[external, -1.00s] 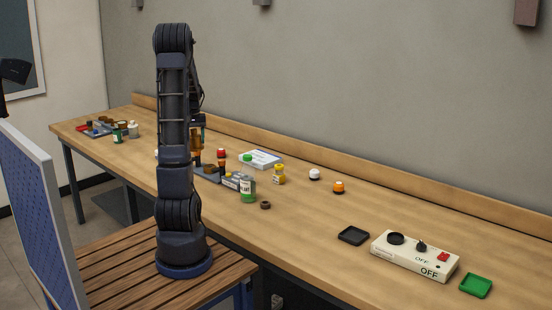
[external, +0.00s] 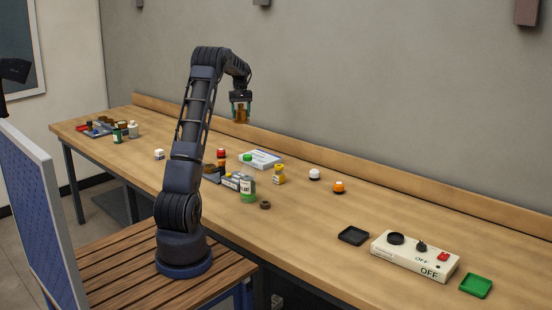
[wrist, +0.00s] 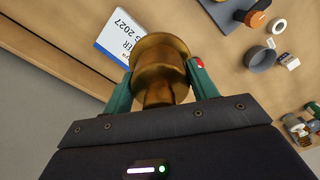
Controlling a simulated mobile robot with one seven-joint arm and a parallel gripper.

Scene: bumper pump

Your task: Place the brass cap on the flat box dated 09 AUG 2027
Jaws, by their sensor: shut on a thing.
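My gripper (external: 240,108) is shut on the brass cap (external: 240,116) and holds it in the air above the back part of the bench. In the wrist view the brass cap (wrist: 160,62) is a wide, round-topped piece between the green fingers of my gripper (wrist: 160,88). The flat box (external: 262,158), white and blue, lies on the bench below and slightly right of my gripper. In the wrist view the flat box (wrist: 113,35) is partly hidden by the cap; upside-down print ending in 2027 shows, but the full date is not readable.
A green cap (external: 247,157) is at the box's left end; I cannot tell whether it rests on it. A yellow bottle (external: 279,174), a green-and-white bottle (external: 248,189) and a red-topped bottle (external: 221,155) stand nearby. The control box (external: 415,255) is far right.

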